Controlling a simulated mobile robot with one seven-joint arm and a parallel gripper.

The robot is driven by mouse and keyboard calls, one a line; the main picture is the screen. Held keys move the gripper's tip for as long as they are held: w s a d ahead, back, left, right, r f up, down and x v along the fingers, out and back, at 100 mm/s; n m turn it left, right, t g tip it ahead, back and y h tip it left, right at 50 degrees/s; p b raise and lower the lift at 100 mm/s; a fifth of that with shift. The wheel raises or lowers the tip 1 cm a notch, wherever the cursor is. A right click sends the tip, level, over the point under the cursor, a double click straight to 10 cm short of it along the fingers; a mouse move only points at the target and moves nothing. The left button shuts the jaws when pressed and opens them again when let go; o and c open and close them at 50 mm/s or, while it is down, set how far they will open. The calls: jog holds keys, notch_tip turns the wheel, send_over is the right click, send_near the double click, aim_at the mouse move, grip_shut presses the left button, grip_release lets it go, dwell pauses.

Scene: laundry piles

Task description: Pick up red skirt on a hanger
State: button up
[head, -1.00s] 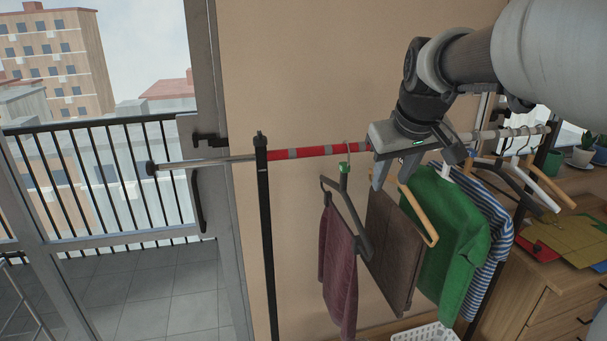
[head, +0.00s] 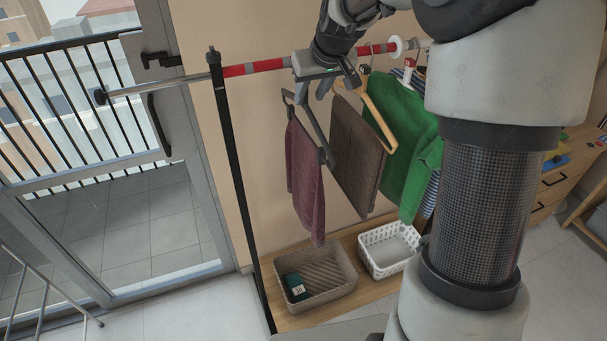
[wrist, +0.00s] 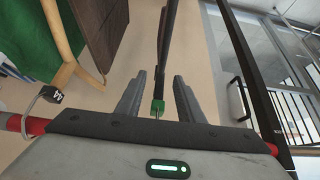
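The red skirt (head: 304,182), a dark maroon cloth, hangs from a dark hanger (head: 312,124) on the rail, left of a brown garment. My gripper (head: 314,92) is at the top of this hanger, just under the rail, and partly hides its hook. In the wrist view my gripper (wrist: 159,88) has its two fingers apart, one on each side of the hanger's green neck (wrist: 158,106). Gaps show between the neck and the fingers.
A black post (head: 229,150) stands left. A brown basket (head: 330,290) and a white basket (head: 378,265) stand below on a wooden shelf.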

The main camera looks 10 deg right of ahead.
aim_at(306, 103)
jog(key=p+x, duration=0.1)
jog(key=x, duration=0.4)
jog(key=shift+a+f, duration=0.1)
jog(key=shift+f, duration=0.05)
jog(key=shift+c, duration=0.4)
grip_shut()
dwell(0.8)
